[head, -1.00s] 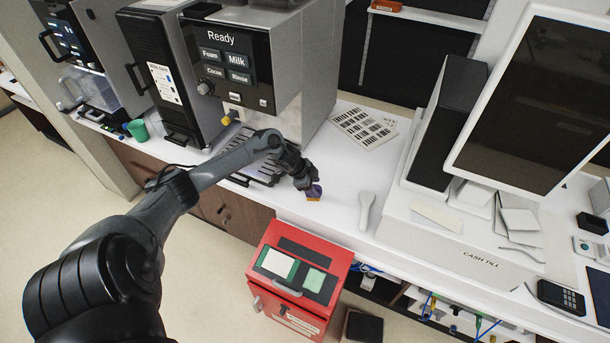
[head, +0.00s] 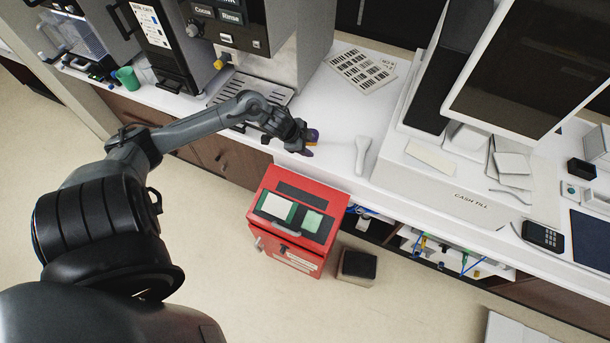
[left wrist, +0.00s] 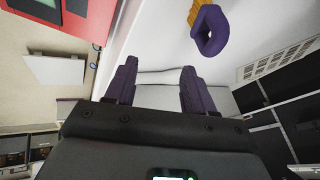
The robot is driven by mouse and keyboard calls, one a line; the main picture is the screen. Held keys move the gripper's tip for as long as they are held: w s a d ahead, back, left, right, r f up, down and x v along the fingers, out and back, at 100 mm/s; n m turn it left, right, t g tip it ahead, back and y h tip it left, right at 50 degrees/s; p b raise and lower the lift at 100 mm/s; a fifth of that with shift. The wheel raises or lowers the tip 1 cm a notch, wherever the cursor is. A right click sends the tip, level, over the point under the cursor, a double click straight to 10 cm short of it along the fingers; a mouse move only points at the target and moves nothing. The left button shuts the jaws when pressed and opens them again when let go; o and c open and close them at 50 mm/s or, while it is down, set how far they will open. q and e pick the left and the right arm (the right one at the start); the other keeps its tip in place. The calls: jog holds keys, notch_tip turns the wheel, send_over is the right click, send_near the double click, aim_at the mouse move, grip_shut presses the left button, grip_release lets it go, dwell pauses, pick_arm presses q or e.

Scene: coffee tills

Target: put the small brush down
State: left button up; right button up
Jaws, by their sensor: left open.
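The small brush (head: 314,135) has a purple loop handle and yellow-orange bristles. In the head view it shows beside my left gripper (head: 302,144), at the white counter's front part, partly hidden by the fingers. In the left wrist view the brush (left wrist: 210,28) appears to lie on the white counter, beyond and right of the fingertips, apart from them. My left gripper (left wrist: 159,75) is open, its two purple fingers spread with nothing between them. My right gripper is in neither view.
A white handheld device (head: 361,155) lies right of the brush. A barcode sheet (head: 361,70) is behind, the coffee machine drip tray (head: 254,87) to the left, the cash till (head: 440,185) to the right. A red bin (head: 297,219) stands in front of the counter.

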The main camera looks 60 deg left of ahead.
pick_arm(q)
jog(key=s+d+f, duration=0.2)
jog(key=d, duration=0.4)
jog(key=s+d+f, duration=0.1)
jog(key=d+f, duration=0.1)
jog(key=d, duration=0.4)
jog(key=s+d+r+n+g, duration=0.1)
jog(key=s+d+r+n, duration=0.1)
jog(key=s+d, duration=0.5)
jog(key=s+d+r+n+g, duration=0.1)
jog(key=s+d+r+n, duration=0.2)
jog(key=d, duration=0.6)
jog(key=s+r, duration=0.2)
jog(key=s, duration=0.1)
jog(key=shift+s+d+r+n+g, duration=0.25)
jog(key=shift+s+n+g, duration=0.05)
jog(key=shift+s, duration=0.1)
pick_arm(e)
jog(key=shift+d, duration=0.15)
pick_arm(q)
notch_tip(320, 180, up, 16)
jog(key=p, duration=1.6)
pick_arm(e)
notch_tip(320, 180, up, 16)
